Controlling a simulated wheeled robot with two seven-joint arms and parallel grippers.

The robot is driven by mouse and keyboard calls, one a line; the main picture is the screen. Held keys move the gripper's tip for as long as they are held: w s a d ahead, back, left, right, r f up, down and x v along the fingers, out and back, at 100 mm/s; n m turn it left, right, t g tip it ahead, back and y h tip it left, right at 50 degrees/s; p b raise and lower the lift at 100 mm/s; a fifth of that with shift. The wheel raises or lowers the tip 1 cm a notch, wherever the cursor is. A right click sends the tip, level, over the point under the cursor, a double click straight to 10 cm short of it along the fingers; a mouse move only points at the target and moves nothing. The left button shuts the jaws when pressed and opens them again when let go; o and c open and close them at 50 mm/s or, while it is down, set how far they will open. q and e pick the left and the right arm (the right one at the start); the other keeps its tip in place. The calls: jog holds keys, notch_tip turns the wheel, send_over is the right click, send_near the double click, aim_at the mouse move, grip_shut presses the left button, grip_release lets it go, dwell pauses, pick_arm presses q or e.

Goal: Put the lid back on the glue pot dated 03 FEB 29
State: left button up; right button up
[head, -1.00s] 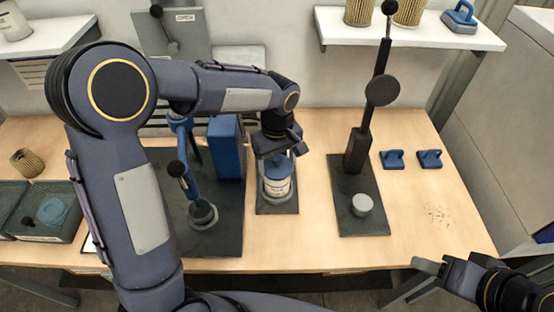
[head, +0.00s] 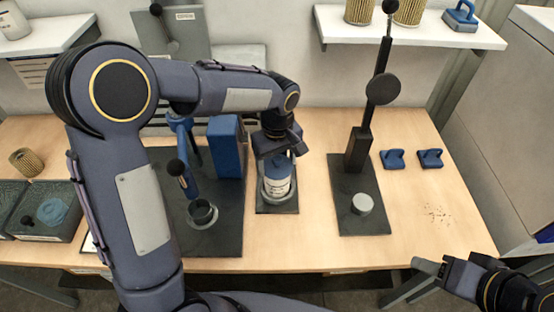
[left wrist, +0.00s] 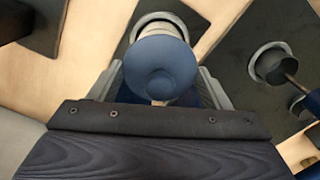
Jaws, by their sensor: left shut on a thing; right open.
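A white glue pot (head: 277,188) with a printed label stands in a round holder on a dark base plate in the middle of the bench. The label's date is too small to read. My left gripper (head: 277,150) is over the pot, pointing down, shut on the blue lid (head: 277,166). The lid is at the pot's mouth; whether it is fully seated I cannot tell. In the left wrist view the blue lid (left wrist: 160,72) sits between the fingers, hiding most of the pot. My right gripper (head: 436,270) is open and empty at the lower right, off the bench front.
A press with a blue column (head: 226,147) stands left of the pot. A dark lever stand (head: 357,150) stands right. Two blue blocks (head: 430,158) lie further right. A grey tray (head: 45,228) is at far left. The bench's right front is clear except for crumbs (head: 437,213).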

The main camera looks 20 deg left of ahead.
pick_arm(q)
jog(key=o, duration=1)
jog(key=shift+o, duration=0.5)
jog(key=shift+r, duration=0.15)
jog(key=shift+r+p, duration=2.7)
jog(key=shift+r, duration=0.7)
grip_shut()
